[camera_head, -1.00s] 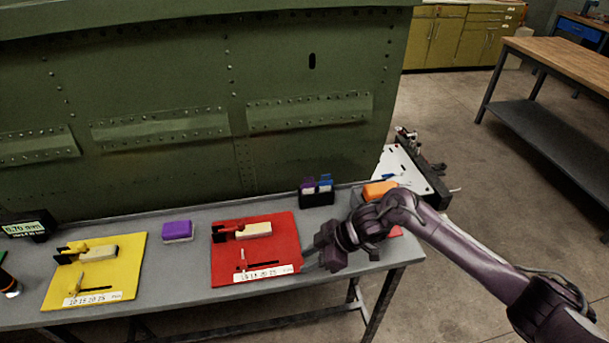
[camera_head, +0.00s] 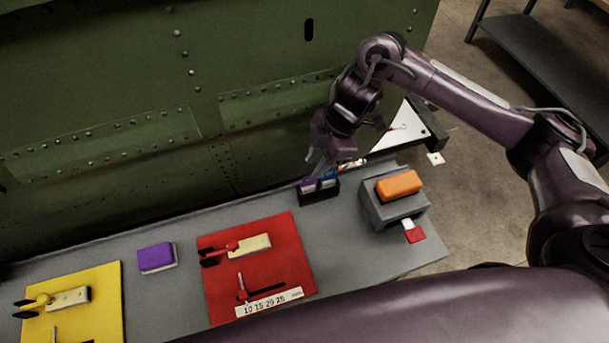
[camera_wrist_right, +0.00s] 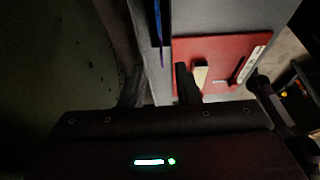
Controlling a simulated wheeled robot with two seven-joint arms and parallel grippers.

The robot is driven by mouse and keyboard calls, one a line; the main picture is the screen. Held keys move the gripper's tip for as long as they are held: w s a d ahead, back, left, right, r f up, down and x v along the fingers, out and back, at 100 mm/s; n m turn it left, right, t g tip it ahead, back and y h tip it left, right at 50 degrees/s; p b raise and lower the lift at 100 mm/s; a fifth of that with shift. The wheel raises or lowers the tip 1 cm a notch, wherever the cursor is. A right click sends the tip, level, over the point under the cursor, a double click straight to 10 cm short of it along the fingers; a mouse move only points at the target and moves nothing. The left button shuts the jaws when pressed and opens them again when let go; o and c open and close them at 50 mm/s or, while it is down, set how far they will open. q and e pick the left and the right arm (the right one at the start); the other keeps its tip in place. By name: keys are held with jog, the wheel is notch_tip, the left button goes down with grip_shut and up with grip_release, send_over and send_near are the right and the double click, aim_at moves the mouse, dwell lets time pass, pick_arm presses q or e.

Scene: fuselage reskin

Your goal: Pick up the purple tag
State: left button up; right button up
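The purple tag (camera_head: 308,186) stands in a small black holder (camera_head: 320,196) near the table's back edge, with a blue tag (camera_head: 329,178) just right of it. My right gripper (camera_head: 318,168) is right above and behind the holder, close to the tags. In the right wrist view its two dark fingers (camera_wrist_right: 158,88) are spread apart, with nothing clearly between them. A thin blue and purple edge (camera_wrist_right: 160,30) shows beyond the fingers; I cannot tell whether it touches them. My left gripper is not in view.
A green riveted panel (camera_head: 100,110) rises behind the table. A red board (camera_head: 222,287), a yellow board (camera_head: 105,310) and a purple block (camera_head: 156,257) lie left of the holder. A grey box (camera_head: 375,208) with an orange block (camera_head: 399,185) stands to its right.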

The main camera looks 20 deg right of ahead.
aim_at(306, 182)
jog(key=shift+s+x, duration=0.25)
jog(key=shift+x, duration=0.75)
jog(key=p+x, duration=0.2)
jog(key=x, duration=0.2)
jog(key=shift+w+a+f, duration=0.1)
jog(key=shift+a+f, duration=0.15)
jog(key=shift+f, duration=0.25)
jog(key=shift+c, duration=0.4)
grip_shut()
